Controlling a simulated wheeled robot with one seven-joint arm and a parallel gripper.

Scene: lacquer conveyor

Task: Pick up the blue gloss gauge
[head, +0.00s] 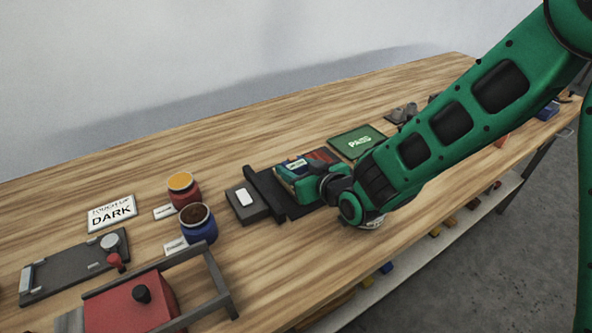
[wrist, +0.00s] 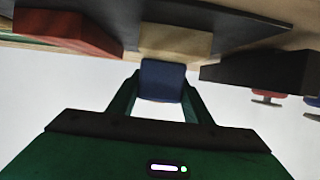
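The blue gloss gauge (wrist: 162,80) is a small blue block between my fingertips in the wrist view. Both green fingers lie flush against its sides, with no gap visible. My gripper (wrist: 162,92) looks shut on it. In the head view my green gripper (head: 298,182) is low over the bench, at the dark rack. There the gauge is not clearly told apart from the gripper and the coloured blocks. A cream block (wrist: 175,40) is right behind the gauge in the wrist view. I cannot tell whether the gauge is clear of its support.
A dark rack (head: 262,186) and a grey box (head: 246,204) stand just left of my gripper. A green PASS plate (head: 357,142) lies behind it. Red (head: 184,188) and blue (head: 198,225) paint pots stand further left. The bench's back is clear.

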